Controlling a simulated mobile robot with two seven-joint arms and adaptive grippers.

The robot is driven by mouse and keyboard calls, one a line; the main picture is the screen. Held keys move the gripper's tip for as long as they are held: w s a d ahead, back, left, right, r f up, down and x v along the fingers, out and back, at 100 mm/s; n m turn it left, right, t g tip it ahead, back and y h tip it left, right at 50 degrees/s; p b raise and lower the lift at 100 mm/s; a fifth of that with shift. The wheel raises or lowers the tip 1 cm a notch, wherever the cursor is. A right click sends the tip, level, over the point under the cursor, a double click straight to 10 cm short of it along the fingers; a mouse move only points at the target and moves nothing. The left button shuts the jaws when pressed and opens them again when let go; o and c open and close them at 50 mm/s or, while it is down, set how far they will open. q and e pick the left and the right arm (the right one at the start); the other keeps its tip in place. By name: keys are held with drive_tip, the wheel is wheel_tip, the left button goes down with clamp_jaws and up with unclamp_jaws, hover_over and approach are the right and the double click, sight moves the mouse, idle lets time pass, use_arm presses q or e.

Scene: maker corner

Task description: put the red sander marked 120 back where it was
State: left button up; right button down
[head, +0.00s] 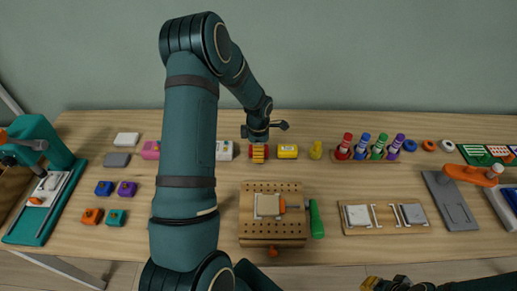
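A red block (251,156), which looks like the red sander, is at the back of the table in a row of coloured blocks, left of a yellow block (287,151). Its 120 mark is not readable. My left gripper (258,151) reaches down over it, its yellow fingers covering the block's middle, with red showing on both sides. Whether the fingers are closed on it, and whether it touches the table, I cannot tell. My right gripper (371,284) is low at the bottom edge, partly cut off, away from the table objects.
A white block (224,151) and a pink block (150,149) share the row; my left arm hides part of it. A pegboard fixture (272,235) stands in front, with a green-handled tool (316,220). A rack of coloured handles (365,157) is to the right.

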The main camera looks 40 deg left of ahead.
use_arm(q)
drive_tip(key=shift+r, duration=0.1)
drive_tip(key=shift+r, duration=0.3)
wheel_tip(320, 180, up, 12)
drive_tip(key=p, duration=0.2)
drive_tip(key=shift+f, duration=0.2)
idle(0.4)
